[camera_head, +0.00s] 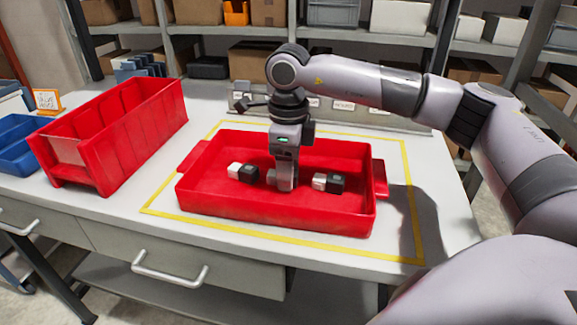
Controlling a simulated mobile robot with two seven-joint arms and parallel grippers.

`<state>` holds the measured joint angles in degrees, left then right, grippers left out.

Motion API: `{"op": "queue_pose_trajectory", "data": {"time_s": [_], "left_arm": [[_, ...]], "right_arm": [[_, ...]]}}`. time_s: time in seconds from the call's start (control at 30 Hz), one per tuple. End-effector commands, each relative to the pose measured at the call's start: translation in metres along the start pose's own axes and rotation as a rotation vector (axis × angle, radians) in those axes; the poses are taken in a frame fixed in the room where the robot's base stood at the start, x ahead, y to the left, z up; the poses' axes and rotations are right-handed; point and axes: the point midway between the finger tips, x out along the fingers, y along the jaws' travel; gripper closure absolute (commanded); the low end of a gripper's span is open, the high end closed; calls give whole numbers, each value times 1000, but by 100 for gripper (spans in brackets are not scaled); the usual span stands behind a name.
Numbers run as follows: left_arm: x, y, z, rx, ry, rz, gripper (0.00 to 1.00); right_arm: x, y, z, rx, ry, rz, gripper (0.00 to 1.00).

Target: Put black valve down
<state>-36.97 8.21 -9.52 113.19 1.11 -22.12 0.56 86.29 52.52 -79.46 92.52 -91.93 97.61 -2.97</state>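My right gripper (285,183) points straight down into the shallow red tray (275,220), its fingers low near the tray floor. I cannot see whether its fingers hold anything or how far apart they are. To its left in the tray lies a small piece with a white part and a black part (249,174). To its right lies a similar black and white piece (334,183). A small pale bit (271,177) shows right beside the fingers; I cannot tell whether it belongs to a piece or to the gripper. My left gripper is out of view.
The tray stands inside a yellow outline on the white worktop (160,240). A long red bin (105,140) and blue bins (20,140) stand at the left. A grey dispenser row (345,112) runs behind the tray, with shelves of boxes beyond.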

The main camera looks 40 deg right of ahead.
Motion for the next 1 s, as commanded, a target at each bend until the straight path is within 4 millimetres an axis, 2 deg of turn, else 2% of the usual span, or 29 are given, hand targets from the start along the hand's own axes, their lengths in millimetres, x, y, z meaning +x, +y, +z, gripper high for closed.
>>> {"op": "queue_pose_trajectory", "data": {"time_s": [0.13, 0.27, 0.7, 0.83, 1.0], "left_arm": [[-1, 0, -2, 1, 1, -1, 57], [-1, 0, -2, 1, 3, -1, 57], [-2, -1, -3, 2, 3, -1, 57], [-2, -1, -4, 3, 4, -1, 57], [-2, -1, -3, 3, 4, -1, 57]], "right_arm": [[-3, 0, 0, 0, -1, -1, 43], [-15, 0, 1, 0, -4, -1, 43], [-104, 0, 1, -1, -3, -1, 43], [-118, 0, 1, -2, -2, 0, 43], [-124, 0, 0, -2, 1, 1, 43]]}}
